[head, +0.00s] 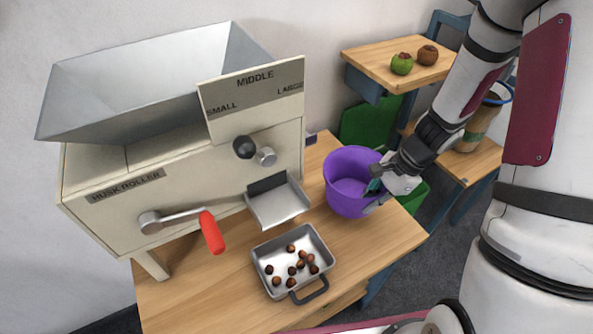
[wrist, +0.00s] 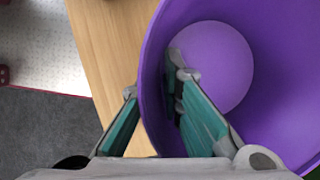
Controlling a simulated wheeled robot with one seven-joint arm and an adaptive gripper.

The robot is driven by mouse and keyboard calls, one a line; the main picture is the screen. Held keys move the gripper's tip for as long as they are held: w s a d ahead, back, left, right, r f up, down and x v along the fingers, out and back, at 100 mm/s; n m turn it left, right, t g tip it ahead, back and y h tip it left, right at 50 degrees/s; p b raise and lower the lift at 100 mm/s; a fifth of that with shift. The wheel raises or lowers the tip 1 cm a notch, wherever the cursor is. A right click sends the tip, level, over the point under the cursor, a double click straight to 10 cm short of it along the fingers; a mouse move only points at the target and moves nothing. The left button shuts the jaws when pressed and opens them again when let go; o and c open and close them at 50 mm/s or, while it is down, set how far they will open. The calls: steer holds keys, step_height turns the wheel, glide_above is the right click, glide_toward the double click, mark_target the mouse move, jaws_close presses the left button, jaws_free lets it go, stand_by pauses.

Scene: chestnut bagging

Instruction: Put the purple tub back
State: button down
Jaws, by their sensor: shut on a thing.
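The purple tub (head: 345,204) is at the right side of the wooden table, close to its right edge, with its open mouth up. It looks empty inside. My gripper (head: 377,190) is shut on the tub's right wall, one finger inside and one outside. In the wrist view the tub (wrist: 270,60) fills the right side, and my gripper (wrist: 155,110) has its teal finger pads on either side of the tub's wall. I cannot tell whether the tub's base touches the table.
The husk roller machine (head: 190,170) stands left, its chute (head: 277,205) near the tub. A metal tray (head: 262,258) of several chestnuts lies in front. A green bin (head: 365,126) is behind; a small shelf (head: 380,58) holds green and brown items. Bare table (head: 375,245) lies in front of the tub.

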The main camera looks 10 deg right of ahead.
steer(key=shift+w+a+f+p, duration=0.2)
steer(key=shift+w+a+f, duration=0.9)
steer(key=shift+w, duration=1.3)
steer(key=shift+w+a+f+p, duration=0.15)
steer(key=shift+w+a+f, duration=0.4)
steer(key=shift+w+a, duration=1.5)
steer(key=shift+w+a+f+p, duration=0.2)
steer(key=shift+w+a+f, duration=0.7)
steer(key=shift+w, duration=1.9)
steer(key=c, duration=1.8)
jaws_free()
steer(key=shift+f, duration=0.1)
steer(key=shift+o, duration=0.2)
